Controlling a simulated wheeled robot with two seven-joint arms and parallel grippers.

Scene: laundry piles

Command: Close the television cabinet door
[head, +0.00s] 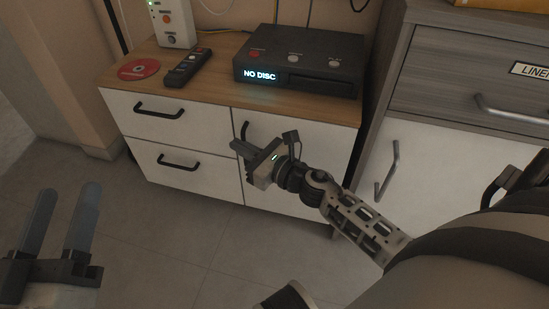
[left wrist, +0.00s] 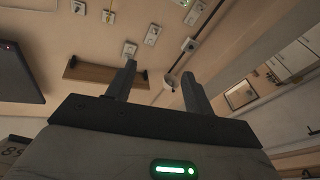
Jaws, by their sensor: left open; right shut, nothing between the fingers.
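The television cabinet (head: 215,70) has a wood top, two white drawers at left and a white door (head: 310,140) at right. The door looks flush with the drawer fronts, with no clear gap seen. Its black handle (head: 244,131) is partly hidden behind my right gripper (head: 252,148). That gripper is shut and empty, in front of the door's left part; I cannot tell whether it touches. My left gripper (head: 64,210) is open and empty at the lower left, away from the cabinet. Its spread fingers also show in the left wrist view (left wrist: 158,72).
A black disc player (head: 300,62) reading "NO DISC", a remote (head: 188,67), a red disc (head: 138,69) and a white box (head: 174,22) are on the cabinet. A grey cabinet (head: 450,70) stands close at right. The floor (head: 190,240) in front is clear.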

